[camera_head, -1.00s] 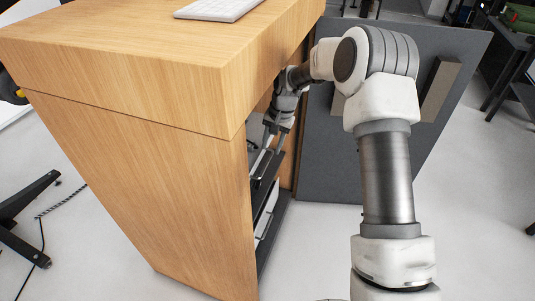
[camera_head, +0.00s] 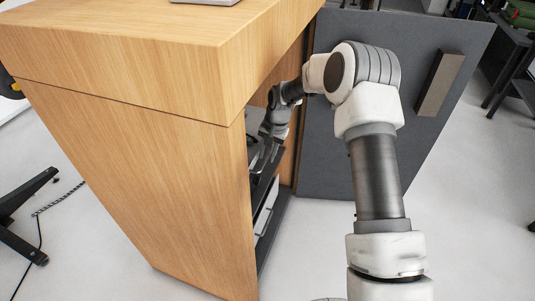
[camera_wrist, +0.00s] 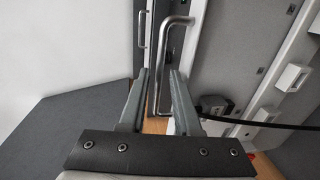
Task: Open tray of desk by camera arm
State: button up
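The wooden desk (camera_head: 130,90) fills the left of the head view, with a dark tray (camera_head: 264,178) inside its open side. My gripper (camera_head: 262,155) reaches into that opening and is partly hidden by the desk edge. In the wrist view my gripper (camera_wrist: 159,72) is open, its two fingers apart. A bent metal handle (camera_wrist: 163,65) runs between the fingers, with a gap visible on at least one side. Whether a finger touches it I cannot tell. A second metal handle (camera_wrist: 141,30) shows beyond it.
A grey door panel (camera_head: 390,60) with a block-like handle (camera_head: 439,83) stands open to the right of the opening, close to my arm. Black stand legs (camera_head: 25,215) lie on the floor at left. The floor at lower right is clear.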

grip_shut()
dwell(1.2)
